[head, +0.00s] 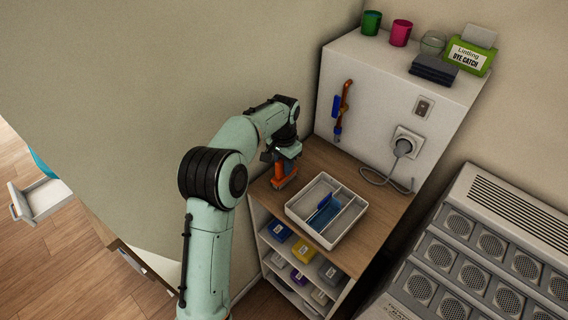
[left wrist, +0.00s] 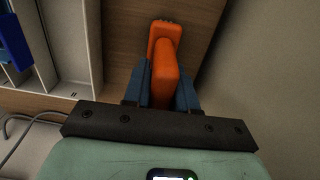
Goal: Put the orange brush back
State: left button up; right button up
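The orange brush (head: 284,177) is at the left part of the wooden counter top, left of the divided tray. In the left wrist view the orange brush (left wrist: 165,72) stands between the two blue fingers, which lie close against both its sides. My left gripper (head: 283,162) comes down over it from above and appears shut on it. Whether the brush touches the counter is hard to tell. The white divided tray (head: 299,207) sits right of the brush; a blue item (head: 323,213) lies in it. The tray's edge also shows in the left wrist view (left wrist: 88,45). My right gripper is out of view.
A white back panel (head: 372,107) stands behind the counter (head: 327,158), with a hanging brown-and-blue tool (head: 342,105) and a plugged-in cable (head: 403,147). Cups and a green box (head: 470,54) stand on top. Shelves below hold small coloured boxes (head: 303,250). A wall is at the left.

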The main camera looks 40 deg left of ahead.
pick_arm(q)
jog(key=o, duration=0.4)
jog(key=shift+c, duration=0.2)
notch_tip(320, 180, up, 12)
jog(key=shift+f+p, duration=0.1)
jog(key=shift+p, duration=1)
jog(key=shift+r, duration=0.25)
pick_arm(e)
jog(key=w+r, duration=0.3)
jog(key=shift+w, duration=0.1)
